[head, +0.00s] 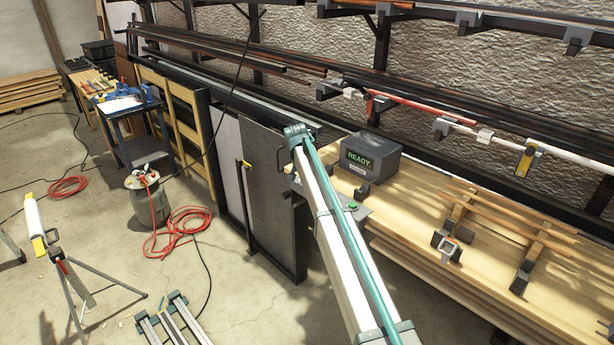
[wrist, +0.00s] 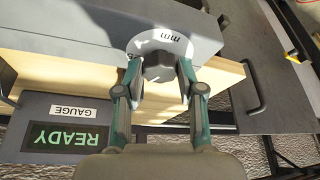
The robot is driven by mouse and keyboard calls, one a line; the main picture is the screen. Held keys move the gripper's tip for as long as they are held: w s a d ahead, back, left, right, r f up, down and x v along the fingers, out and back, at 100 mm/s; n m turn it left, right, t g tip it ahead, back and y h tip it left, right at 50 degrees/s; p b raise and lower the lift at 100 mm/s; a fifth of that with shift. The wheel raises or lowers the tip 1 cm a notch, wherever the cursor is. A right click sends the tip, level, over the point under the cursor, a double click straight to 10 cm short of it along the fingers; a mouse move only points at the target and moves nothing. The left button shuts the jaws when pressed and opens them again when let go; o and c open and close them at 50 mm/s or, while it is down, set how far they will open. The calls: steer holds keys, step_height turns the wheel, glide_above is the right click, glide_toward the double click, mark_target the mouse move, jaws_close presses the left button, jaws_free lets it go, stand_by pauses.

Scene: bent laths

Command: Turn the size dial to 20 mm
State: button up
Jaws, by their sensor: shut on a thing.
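The size dial shows in the wrist view as a white round plate (wrist: 172,40) with "mm" on it, upside down in the picture. A dark grey knob (wrist: 158,72) stands at its middle. My gripper (wrist: 159,66) has a teal finger on each side of the knob and is shut on it. No size number or pointer position can be read. The gauge box (head: 371,158) reads READY in the head view; it also shows upside down in the wrist view (wrist: 67,125). In the head view my arm hides the dial and gripper.
The gauge box stands on a wooden bench (head: 408,190) close to my arm. A small green button (head: 352,205) sits on a grey plate beside the arm. Several thin laths (head: 520,215) lie on supports at the right. A grey panel (head: 262,185) stands left of the bench.

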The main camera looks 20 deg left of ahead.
steer(key=o, duration=1.1)
steer(key=shift+o, duration=0.2)
steer(key=v, duration=1.2)
